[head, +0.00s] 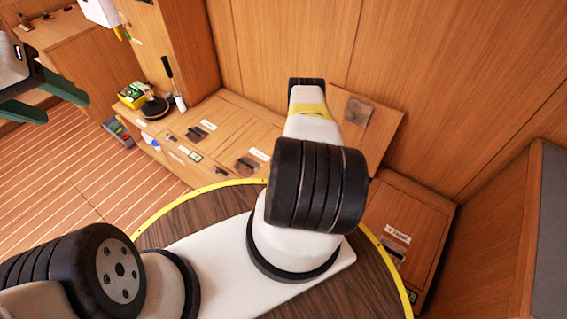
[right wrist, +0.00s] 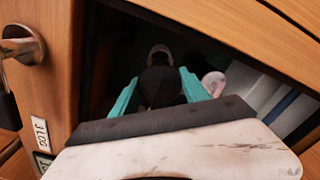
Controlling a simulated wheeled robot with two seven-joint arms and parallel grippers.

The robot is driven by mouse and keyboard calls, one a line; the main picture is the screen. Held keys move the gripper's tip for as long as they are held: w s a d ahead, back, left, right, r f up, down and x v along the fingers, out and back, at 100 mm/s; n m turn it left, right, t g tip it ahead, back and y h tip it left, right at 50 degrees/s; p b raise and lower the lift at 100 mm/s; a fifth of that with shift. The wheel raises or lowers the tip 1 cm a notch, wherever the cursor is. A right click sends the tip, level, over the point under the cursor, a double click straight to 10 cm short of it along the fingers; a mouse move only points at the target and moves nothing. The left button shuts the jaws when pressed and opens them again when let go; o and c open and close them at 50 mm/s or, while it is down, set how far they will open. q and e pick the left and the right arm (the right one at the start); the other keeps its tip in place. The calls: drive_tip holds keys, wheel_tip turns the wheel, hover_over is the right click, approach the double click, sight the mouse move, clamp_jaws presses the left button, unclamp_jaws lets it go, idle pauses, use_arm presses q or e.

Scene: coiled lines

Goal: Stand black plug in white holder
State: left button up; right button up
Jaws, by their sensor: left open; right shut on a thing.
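In the right wrist view, my right gripper (right wrist: 160,95) has its two teal fingers on either side of a dark object, which looks like the black plug (right wrist: 158,78). It is shut on it, inside a dark, open compartment. The plug's lower part is hidden behind the white and black body in the foreground. A pale round thing (right wrist: 213,83) sits just right of the fingers; I cannot tell whether it is the white holder. In the head view, my left gripper (head: 66,110) is open and empty at the upper left. The right gripper is hidden there.
Wooden edges surround the compartment, with a metal knob (right wrist: 22,45) at its left. In the head view, a wooden bench (head: 225,120) holds small labelled items, a black-handled white tool (head: 179,102) and a yellow-green box (head: 132,95). A tilted wooden panel (head: 385,125) stands behind my arm.

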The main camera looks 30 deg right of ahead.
drive_tip(key=shift+r, duration=0.8)
idle(1.4)
idle(0.9)
drive_tip(key=o, duration=2)
drive_tip(key=shift+o, duration=0.2)
drive_tip(key=shift+r, duration=0.1)
drive_tip(key=shift+r, duration=3.4)
